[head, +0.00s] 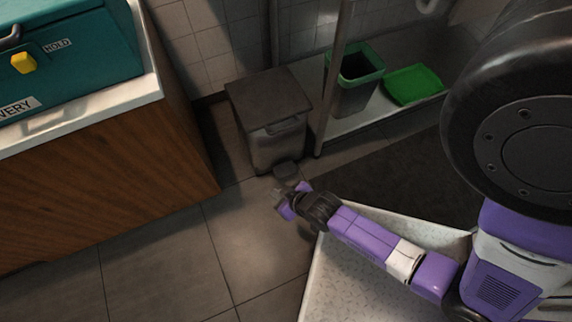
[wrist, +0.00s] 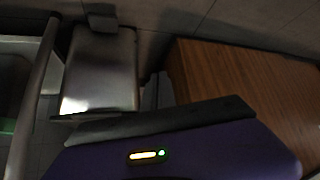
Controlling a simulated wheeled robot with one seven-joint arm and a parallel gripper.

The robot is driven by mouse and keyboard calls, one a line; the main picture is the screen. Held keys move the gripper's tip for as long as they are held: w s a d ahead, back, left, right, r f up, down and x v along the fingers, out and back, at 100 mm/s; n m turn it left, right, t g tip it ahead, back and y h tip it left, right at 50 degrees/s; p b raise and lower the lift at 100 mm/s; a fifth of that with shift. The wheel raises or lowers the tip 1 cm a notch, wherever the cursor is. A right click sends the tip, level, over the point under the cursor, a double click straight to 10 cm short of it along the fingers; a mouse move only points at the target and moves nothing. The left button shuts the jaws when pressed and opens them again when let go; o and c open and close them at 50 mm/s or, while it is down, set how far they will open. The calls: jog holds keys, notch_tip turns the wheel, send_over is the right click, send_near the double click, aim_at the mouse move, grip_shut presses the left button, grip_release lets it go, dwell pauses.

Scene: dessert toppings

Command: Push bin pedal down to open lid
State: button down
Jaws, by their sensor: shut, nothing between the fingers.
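The bin (head: 277,146) is a grey pedal bin with a flat dark lid (head: 268,94). Its lid is down. The pedal (head: 287,170) is a small dark plate low on the bin's front. My gripper (head: 280,201) is shut and empty, just in front of the pedal and low near the floor. I see a small gap between them in the head view, but cannot tell their heights exactly. In the wrist view the bin's shiny metal front (wrist: 100,70) shows at upper left, seemingly upside down. My purple gripper body fills the bottom there, and its fingertips are unclear.
A wooden counter (head: 90,190) with a teal box (head: 70,62) stands left of the bin. A metal rack post (head: 331,90) stands close on its right. A green-rimmed bin (head: 352,92) and green tray (head: 414,84) sit on the rack. Tiled floor (head: 160,255) in front is clear.

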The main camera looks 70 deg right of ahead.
jog(key=w+d+f+m+g+b, duration=0.1)
jog(key=w+d+f+g+b, duration=0.1)
jog(key=d+f+b, duration=0.5)
jog(key=w+d+f+m+g+b, duration=0.15)
jog(key=d+f, duration=0.35)
jog(key=f, duration=0.7)
jog(key=m+g+y+b, duration=0.3)
jog(key=b, duration=0.3)
send_near(286, 171)
jog(key=shift+s+a+r, duration=0.15)
jog(key=shift+r, duration=0.15)
jog(key=shift+f, duration=0.15)
jog(key=f+b, duration=0.4)
jog(key=b, duration=0.1)
jog(key=f+b, duration=0.2)
jog(key=shift+w+d+f, duration=0.25)
jog(key=shift+w+f, duration=0.05)
jog(key=shift+f, duration=0.05)
